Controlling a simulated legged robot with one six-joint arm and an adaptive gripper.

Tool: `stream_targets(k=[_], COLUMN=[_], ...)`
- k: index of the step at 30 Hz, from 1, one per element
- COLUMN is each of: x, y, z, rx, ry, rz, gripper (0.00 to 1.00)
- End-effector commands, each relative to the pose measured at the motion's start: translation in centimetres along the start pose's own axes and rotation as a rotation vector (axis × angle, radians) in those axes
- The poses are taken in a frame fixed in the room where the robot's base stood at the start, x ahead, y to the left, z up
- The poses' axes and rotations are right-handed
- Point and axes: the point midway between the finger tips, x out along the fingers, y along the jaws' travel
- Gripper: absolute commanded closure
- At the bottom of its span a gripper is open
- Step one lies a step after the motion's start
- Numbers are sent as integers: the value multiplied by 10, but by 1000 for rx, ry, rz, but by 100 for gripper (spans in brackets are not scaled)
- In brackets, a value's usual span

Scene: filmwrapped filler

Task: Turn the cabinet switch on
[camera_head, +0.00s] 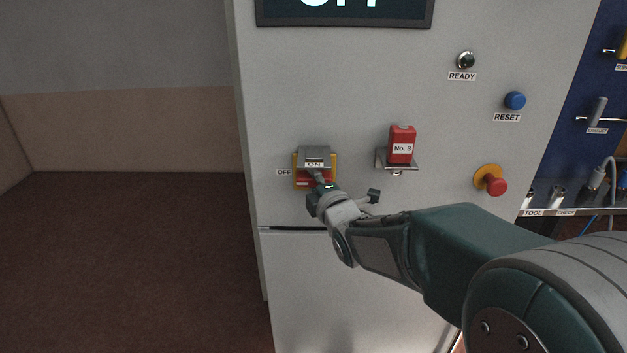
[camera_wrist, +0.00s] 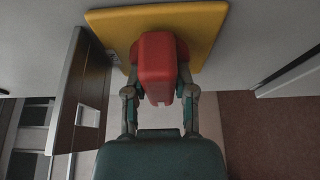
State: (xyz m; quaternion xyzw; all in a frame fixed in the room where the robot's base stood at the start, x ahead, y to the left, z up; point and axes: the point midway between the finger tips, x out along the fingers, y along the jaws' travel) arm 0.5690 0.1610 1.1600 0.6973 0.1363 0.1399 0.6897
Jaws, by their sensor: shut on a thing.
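The cabinet switch has a yellow plate (camera_head: 296,172) on the pale grey cabinet front, with a red handle (camera_head: 304,181) low on it. My gripper (camera_head: 325,189) is at the switch and hides part of the handle. In the wrist view, my gripper (camera_wrist: 160,82) is shut on the red handle (camera_wrist: 157,52), one finger on each side, before the yellow plate (camera_wrist: 205,25).
A red "No. 3" block (camera_head: 402,143) sits on a small bracket to the right. Farther right are a blue reset button (camera_head: 515,100) and a red mushroom button (camera_head: 496,186). A display (camera_head: 345,12) above is cut off. Open floor (camera_head: 130,250) lies left.

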Motion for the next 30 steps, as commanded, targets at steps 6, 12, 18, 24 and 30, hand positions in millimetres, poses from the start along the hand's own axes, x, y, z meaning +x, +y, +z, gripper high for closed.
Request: stream_targets(k=[6,12,18,24,30], x=[0,0,0,0,0], y=[-4,-6,-6,-7,-8], z=[0,0,0,0,-1], rx=[71,206,379,555,729], ry=[-2,-2,-3,-4,-6], rz=[19,72,142,213,283], gripper=[100,100,100,100,100])
